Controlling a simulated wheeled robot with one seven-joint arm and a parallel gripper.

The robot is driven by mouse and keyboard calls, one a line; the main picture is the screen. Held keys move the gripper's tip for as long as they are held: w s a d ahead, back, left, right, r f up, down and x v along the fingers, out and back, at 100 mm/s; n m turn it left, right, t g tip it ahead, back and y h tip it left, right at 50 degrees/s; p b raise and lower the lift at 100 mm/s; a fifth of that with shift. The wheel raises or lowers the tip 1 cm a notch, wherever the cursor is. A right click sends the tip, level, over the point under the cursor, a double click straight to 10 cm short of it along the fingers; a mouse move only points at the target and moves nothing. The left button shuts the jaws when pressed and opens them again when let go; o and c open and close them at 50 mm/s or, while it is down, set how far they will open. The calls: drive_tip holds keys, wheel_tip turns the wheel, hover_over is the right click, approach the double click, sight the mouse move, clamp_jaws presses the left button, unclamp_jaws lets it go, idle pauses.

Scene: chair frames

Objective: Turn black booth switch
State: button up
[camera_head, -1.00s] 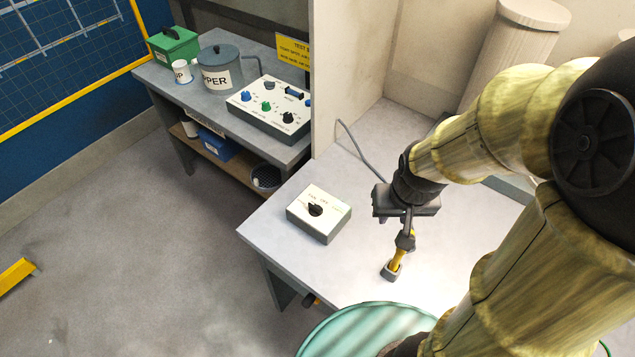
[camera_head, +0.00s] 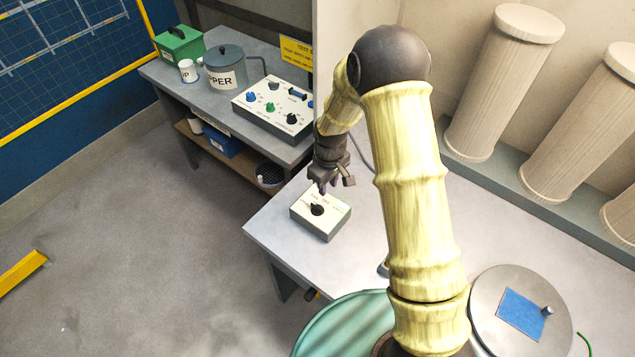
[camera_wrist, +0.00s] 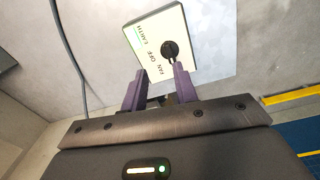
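The booth switch is a black knob (camera_head: 317,210) on a small white-topped box (camera_head: 334,222) near the left part of the booth table. In the wrist view the knob (camera_wrist: 170,50) sits on the box (camera_wrist: 150,22) beside printed labels including FAN and OFF. My gripper (camera_head: 329,186) is above the far side of the box. In the wrist view my gripper (camera_wrist: 160,78) has its two purple fingers apart with nothing between them. The knob lies just beyond the fingertips, nearer the right finger; I cannot tell whether that finger touches it.
A panel (camera_head: 272,106) with several coloured knobs stands on the back bench beside a grey pot (camera_head: 224,72). A partition (camera_head: 335,50) rises behind my gripper. A grey cable (camera_wrist: 68,45) runs beside the box. A round plate (camera_head: 490,310) lies at the right.

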drive_tip(key=shift+n, duration=0.8)
drive_tip(key=a+f, duration=0.1)
drive_tip(key=f, duration=0.1)
drive_tip(key=w+a+f, duration=0.1)
drive_tip(key=a+f, duration=0.1)
drive_tip(key=shift+p, duration=0.3)
